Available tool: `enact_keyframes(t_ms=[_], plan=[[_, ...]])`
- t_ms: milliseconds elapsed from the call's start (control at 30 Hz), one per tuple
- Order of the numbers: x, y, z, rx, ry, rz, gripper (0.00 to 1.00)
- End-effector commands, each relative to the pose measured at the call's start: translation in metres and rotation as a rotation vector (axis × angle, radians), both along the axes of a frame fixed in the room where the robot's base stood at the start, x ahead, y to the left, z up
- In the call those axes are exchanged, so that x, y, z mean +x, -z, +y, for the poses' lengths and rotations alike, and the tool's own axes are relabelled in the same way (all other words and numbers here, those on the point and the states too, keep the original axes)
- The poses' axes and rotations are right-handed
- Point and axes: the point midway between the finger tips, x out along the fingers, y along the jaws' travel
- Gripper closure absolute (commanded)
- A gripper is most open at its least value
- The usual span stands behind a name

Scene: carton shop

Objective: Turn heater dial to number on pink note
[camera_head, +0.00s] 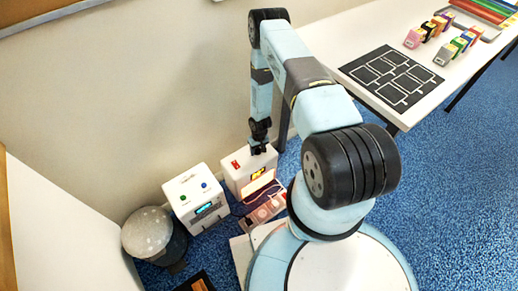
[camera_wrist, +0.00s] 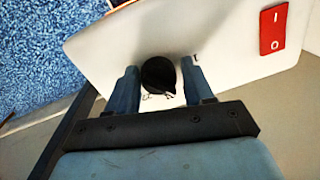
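The heater (camera_head: 246,172) is a white box on the floor by the wall, with an orange glow on its front and a red rocker switch (camera_wrist: 273,30) on top. My gripper (camera_wrist: 160,84) is over the heater top with one finger on each side of the dial. Narrow gaps show between the fingers and the dial. In the head view my gripper (camera_head: 259,149) points down at the heater. I cannot make out a pink note.
A white box with green and blue buttons and a lit display (camera_head: 196,200) stands left of the heater. A grey round-topped bin (camera_head: 148,232) is further left. A reddish power strip (camera_head: 264,212) lies in front. A white table (camera_head: 352,40) holds a black mat (camera_head: 392,78) and small coloured items.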

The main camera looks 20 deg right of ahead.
Motion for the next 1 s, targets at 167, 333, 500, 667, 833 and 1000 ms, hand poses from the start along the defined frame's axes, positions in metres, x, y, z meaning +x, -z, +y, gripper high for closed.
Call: enact_keyframes(t_ms=[167,333,500,667,833,1000], plan=[[0.002,0.000,-0.002,-0.001,0.002,-0.005,0.46],[0.005,-0.001,-0.003,-0.002,0.004,-0.009,0.46],[0.005,-0.001,-0.003,-0.002,0.004,-0.009,0.46],[0.006,-0.010,-0.004,-0.003,0.004,-0.010,0.46],[0.007,-0.033,-0.006,-0.003,0.005,-0.011,0.46],[0.007,-0.061,-0.007,-0.002,0.004,-0.010,0.46]])
